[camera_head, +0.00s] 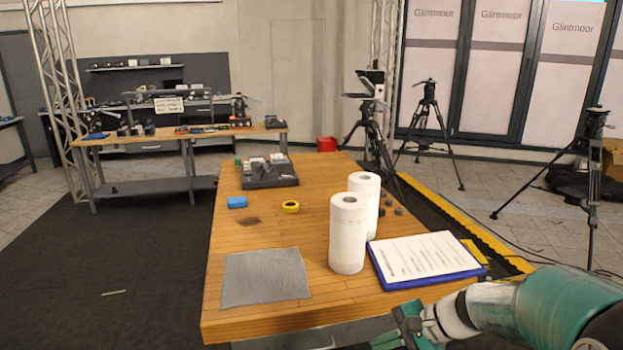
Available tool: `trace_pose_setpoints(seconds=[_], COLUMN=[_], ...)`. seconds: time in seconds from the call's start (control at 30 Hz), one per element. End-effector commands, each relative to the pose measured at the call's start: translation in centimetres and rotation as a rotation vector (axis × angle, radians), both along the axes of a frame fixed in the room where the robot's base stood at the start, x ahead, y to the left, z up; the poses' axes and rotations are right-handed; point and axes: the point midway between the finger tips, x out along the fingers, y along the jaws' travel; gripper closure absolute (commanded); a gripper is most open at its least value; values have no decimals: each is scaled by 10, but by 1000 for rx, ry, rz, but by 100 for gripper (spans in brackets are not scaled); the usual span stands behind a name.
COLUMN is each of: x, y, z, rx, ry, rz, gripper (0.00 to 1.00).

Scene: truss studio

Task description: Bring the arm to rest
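My arm (545,305), green and white, reaches in from the lower right of the head view. My gripper (405,325) is at its end, low in the picture, by the front right corner of the wooden table (240,318). It appears in front of the table's near edge, below the blue clipboard. Its fingers are small and partly cut off by the bottom edge, so I cannot tell whether they are open or shut. I see nothing clearly held in it.
Two paper towel rolls (347,235) stand upright beside a clipboard with paper (425,257). A grey cloth (265,277), a yellow tape roll (290,206), a blue item (237,202) and a dark tray (268,182) lie on the table. Tripods (592,170) stand at the right.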

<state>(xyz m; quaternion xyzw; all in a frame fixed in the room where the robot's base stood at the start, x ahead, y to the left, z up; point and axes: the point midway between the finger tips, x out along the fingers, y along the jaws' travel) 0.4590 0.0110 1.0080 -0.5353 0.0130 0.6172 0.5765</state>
Motion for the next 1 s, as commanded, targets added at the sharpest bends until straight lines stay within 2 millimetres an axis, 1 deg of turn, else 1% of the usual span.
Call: trace_pose_setpoints(seconds=[0.03,0.13,0.23,0.37,0.6,0.7,0.8,1.0], x=[-13,-39,-63,-93,-141,-156,-166,-172], y=[7,15,18,18,7,0,-6,-11], z=[10,24,37,52,80,90,97,101], rx=[-66,-199,-331,-499,-804,-917,-999,-1060], ry=[-30,-80,-138,-220,-393,-465,-517,-552], rz=[54,157,252,367,547,603,640,667], gripper=[100,100,100,100,100,100,100,100])
